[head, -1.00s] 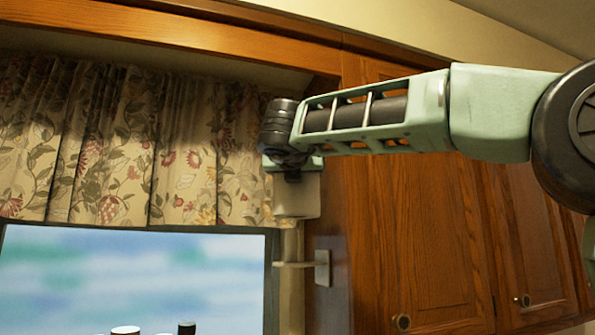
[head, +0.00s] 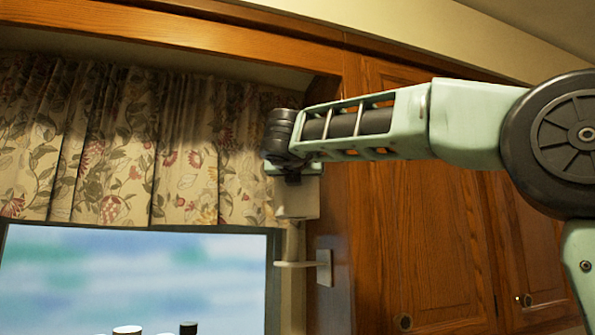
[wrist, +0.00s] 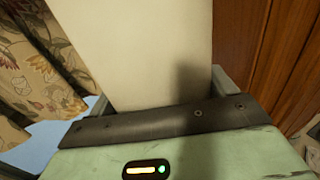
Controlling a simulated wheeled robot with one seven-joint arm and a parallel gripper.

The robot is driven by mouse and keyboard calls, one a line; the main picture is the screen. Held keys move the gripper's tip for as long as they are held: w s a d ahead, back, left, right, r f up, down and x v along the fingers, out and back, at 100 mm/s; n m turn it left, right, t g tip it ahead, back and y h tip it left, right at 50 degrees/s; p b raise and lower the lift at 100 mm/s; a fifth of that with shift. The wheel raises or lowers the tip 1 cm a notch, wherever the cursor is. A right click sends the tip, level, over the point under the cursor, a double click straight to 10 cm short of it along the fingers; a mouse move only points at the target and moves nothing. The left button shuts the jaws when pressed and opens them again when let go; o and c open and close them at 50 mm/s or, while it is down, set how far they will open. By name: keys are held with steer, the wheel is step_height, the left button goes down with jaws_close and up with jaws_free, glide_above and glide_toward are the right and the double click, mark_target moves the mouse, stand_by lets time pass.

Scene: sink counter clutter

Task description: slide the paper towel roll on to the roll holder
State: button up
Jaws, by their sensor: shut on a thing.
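The paper towel roll (head: 297,198) is a pale cream block at the end of my arm, beside the cabinet's left side. In the wrist view the roll (wrist: 140,50) fills the middle, between the fingers of my gripper (wrist: 160,95). My gripper (head: 293,168) is shut on the roll's upper end in the head view, and the roll hangs below it. I cannot tell whether the post's tip is inside the roll.
Wooden cabinets (head: 420,230) stand close on the right of the roll. A floral curtain (head: 110,150) hangs on the left, close to my gripper, above a window (head: 130,275). Bottle tops (head: 128,330) show at the bottom edge.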

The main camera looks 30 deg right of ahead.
mark_target(285, 211)
steer(key=shift+w+a+p+x, duration=0.7)
steer(key=shift+p+x, duration=0.95)
steer(key=shift+x, duration=4.05)
steer(key=shift+s+a+f+b, duration=0.1)
steer(key=shift+f+b, duration=2.2)
steer(key=shift+s+a+f+b, duration=0.1)
steer(key=shift+f+b, duration=2.2)
steer(key=o, duration=0.9)
steer(key=shift+s+f, duration=0.1)
steer(key=b+v, duration=0.7)
steer(key=v, duration=1)
steer(key=shift+a, duration=0.1)
